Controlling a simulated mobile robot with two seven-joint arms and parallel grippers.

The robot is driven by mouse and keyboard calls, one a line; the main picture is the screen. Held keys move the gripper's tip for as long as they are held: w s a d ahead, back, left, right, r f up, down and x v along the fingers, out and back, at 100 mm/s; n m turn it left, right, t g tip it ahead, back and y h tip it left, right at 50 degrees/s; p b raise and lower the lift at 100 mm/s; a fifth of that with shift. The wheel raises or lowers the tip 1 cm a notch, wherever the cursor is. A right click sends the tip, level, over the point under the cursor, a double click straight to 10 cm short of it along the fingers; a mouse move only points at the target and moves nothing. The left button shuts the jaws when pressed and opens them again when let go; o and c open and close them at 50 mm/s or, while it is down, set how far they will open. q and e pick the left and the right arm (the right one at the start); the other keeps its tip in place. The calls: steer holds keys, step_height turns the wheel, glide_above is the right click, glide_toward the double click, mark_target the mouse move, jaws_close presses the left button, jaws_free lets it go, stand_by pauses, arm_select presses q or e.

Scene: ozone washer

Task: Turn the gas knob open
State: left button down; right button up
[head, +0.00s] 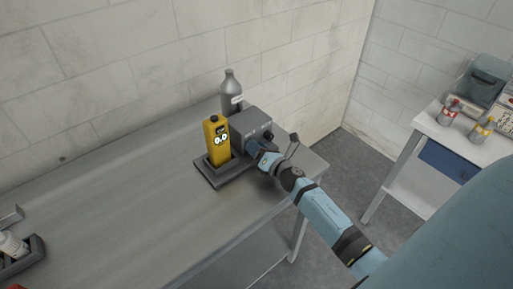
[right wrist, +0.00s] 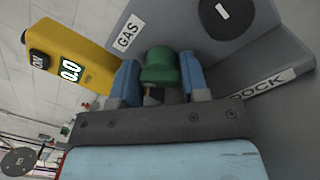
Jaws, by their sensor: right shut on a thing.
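The gas knob is a green knob (right wrist: 160,68) on the grey device under a "GAS" label, seen in the right wrist view. My right gripper (right wrist: 160,80) has its two blue fingers on either side of the knob and is shut on it. In the head view my right gripper (head: 252,149) reaches the front of the grey device (head: 247,122), and the knob is hidden there. My left gripper is not in view.
A yellow meter (head: 216,140) reading 0.0 stands in a dark tray (head: 209,176) beside the device. A grey bottle (head: 230,88) stands behind. The steel table (head: 120,200) is clear in the middle. A side table (head: 440,130) at right holds small bottles.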

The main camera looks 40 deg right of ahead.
steer(key=m, duration=0.4)
steer(key=shift+d+m, duration=0.1)
steer(key=shift+m, duration=0.3)
steer(key=shift+f+m+h+p, duration=0.1)
steer(key=shift+m+h+p, duration=0.3)
steer(key=shift+m, duration=1.1)
steer(key=o, duration=0.8)
steer(key=shift+c, duration=0.2)
steer(key=shift+s, duration=0.15)
steer(key=s, duration=0.4)
steer(key=s+b, duration=0.1)
steer(key=s, duration=0.3)
steer(key=s+d+b, duration=0.1)
steer(key=s, duration=0.3)
steer(key=shift+s+f, duration=0.15)
steer(key=shift+f, duration=0.25)
steer(key=shift+s+b, duration=0.35)
steer(key=shift+s, duration=0.25)
steer(key=shift+r+m, duration=0.1)
steer(key=shift+m, duration=0.3)
